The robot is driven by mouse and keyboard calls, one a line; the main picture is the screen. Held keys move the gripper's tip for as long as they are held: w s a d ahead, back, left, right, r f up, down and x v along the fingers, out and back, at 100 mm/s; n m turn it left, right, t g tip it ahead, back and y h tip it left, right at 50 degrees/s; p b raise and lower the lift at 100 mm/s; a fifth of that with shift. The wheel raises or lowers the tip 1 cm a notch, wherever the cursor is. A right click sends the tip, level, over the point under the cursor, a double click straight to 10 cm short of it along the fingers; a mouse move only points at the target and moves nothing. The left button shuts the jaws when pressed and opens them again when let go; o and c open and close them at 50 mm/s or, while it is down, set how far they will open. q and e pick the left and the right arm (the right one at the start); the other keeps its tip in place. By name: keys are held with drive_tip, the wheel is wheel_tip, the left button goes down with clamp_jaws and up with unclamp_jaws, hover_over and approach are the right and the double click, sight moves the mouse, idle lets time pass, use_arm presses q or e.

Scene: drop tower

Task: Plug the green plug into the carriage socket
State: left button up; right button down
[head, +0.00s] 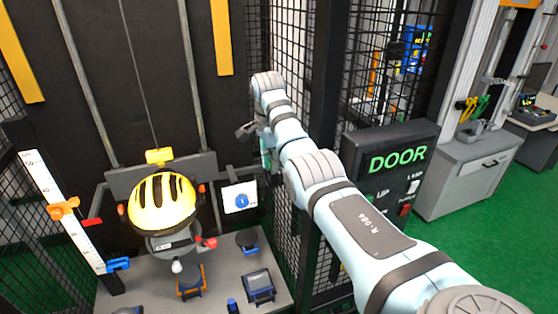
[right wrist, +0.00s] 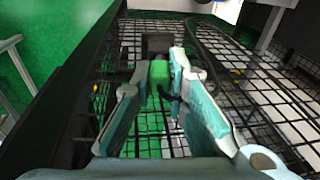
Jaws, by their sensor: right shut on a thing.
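My right gripper (head: 263,148) reaches to the mesh wall at the right of the drop tower. In the right wrist view its fingers (right wrist: 160,85) are closed on the green plug (right wrist: 158,70), with a dark cord beside it. A black block (right wrist: 157,43) lies just beyond the plug; I cannot tell whether it is the carriage socket or whether the plug touches it. The carriage (head: 120,180) is a dark crossbar with a yellow clamp (head: 159,156) on top and a yellow-and-black helmet (head: 162,202) below. My left gripper is out of view.
Black mesh panels (head: 285,180) stand close around my right gripper. A DOOR control box (head: 392,150) is beside my right arm. The grey base (head: 220,280) below the helmet holds several small devices. A white scale (head: 62,210) stands at left.

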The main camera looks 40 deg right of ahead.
drive_tip(key=c, duration=1.6)
unclamp_jaws()
drive_tip(key=shift+w+d, duration=0.15)
drive_tip(key=shift+w, duration=0.05)
drive_tip(key=shift+s+f, duration=0.1)
